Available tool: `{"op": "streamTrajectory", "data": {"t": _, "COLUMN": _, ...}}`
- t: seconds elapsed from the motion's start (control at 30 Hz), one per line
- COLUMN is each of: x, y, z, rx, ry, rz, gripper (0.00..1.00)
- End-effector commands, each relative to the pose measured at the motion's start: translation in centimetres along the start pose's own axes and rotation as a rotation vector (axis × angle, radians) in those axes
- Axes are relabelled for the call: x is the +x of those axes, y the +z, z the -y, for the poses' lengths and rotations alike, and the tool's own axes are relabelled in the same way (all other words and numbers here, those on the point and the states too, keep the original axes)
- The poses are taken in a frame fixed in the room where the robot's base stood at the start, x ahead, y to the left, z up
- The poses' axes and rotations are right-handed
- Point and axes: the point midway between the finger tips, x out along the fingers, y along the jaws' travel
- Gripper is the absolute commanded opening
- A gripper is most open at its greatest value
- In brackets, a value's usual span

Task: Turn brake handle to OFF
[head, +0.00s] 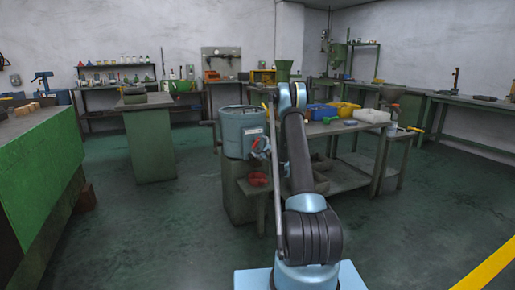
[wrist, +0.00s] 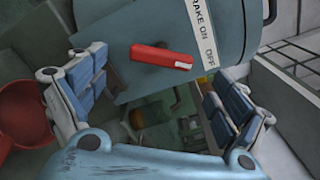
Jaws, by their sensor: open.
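The red brake handle (wrist: 158,57) shows in the wrist view, on the blue-grey drum of the machine (wrist: 110,45). Its pale tip points right, toward the lower end of a white label (wrist: 204,35) that reads BRAKE ON OFF. The tip appears near the word OFF, but I cannot tell the exact setting at this angle. My gripper (wrist: 155,98) is open, with its fingers spread left and right below the handle in the picture; nothing is between them touching it. In the head view the drum (head: 235,130) stands left of my arm, with the red handle (head: 255,144) small on its side.
A red bowl (head: 258,179) sits low by the drum; it also shows in the wrist view (wrist: 22,100). A workbench (head: 345,176) with coloured bins stands right behind my arm. A green bench (head: 40,170) is at left. Open floor lies between.

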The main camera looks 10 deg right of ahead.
Motion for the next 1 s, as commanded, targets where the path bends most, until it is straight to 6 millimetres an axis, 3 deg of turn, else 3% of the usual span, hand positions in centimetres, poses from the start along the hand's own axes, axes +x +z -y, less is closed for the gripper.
{"op": "streamTrajectory", "data": {"t": 0.1, "x": -2.2, "y": -0.1, "z": 0.0, "rx": 0.000, "ry": -0.001, "rz": -0.002, "gripper": 0.92}}
{"op": "streamTrajectory", "data": {"t": 0.3, "x": -4.6, "y": -0.1, "z": 0.0, "rx": 0.000, "ry": 0.000, "rz": -0.001, "gripper": 0.92}}
{"op": "streamTrajectory", "data": {"t": 0.8, "x": -5.4, "y": 0.0, "z": 0.0, "rx": -0.002, "ry": 0.001, "rz": 0.000, "gripper": 0.92}}
{"op": "streamTrajectory", "data": {"t": 1.0, "x": -6.0, "y": 2.6, "z": 1.1, "rx": -0.067, "ry": 0.038, "rz": 0.016, "gripper": 0.92}}
